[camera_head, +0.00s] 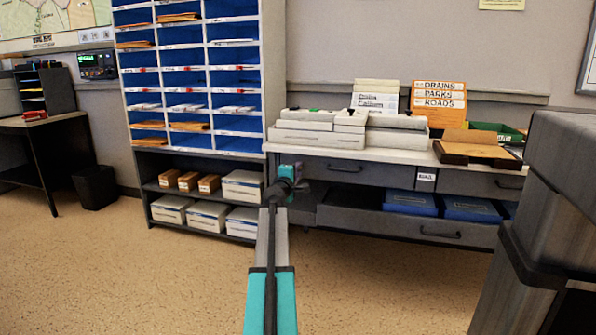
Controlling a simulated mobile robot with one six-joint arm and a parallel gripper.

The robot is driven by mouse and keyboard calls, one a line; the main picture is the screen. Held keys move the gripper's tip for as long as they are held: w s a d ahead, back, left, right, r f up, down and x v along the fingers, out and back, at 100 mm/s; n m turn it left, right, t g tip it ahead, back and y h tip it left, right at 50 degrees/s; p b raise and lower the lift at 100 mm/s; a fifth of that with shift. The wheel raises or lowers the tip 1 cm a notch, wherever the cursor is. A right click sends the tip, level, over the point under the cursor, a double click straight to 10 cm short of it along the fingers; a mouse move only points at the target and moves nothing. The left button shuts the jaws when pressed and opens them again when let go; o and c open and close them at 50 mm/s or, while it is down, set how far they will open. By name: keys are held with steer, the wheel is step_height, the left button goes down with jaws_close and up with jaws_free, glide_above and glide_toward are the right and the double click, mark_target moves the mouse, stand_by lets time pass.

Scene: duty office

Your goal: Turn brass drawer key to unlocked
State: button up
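I cannot make out a brass key in this view. The grey desk (395,171) stands against the back wall, with an upper drawer (344,170) at its left and another upper drawer (497,185) at its right. Both look shut. A wide lower drawer (400,226) with a dark handle stands out under them. My arm reaches forward from the bottom middle, and my gripper (290,178) appears in front of the desk's left end. The gripper is small and partly hidden by my wrist, so its fingers are unclear, and it may hide part of the desk front.
Blue boxes (411,203) sit in the lower drawer. Binders, paper trays and a brown clipboard (478,151) lie on the desktop. A blue pigeonhole rack (190,85) stands left, over a shelf of boxes (206,214). A black bin (96,187) stands far left. The speckled floor in front is clear.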

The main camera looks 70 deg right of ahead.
steer(key=a+p, duration=0.2)
steer(key=a, duration=1)
steer(key=shift+s+a+p, duration=0.3)
steer(key=shift+s+p, duration=0.05)
steer(key=shift+p, duration=0.05)
stand_by(0.5)
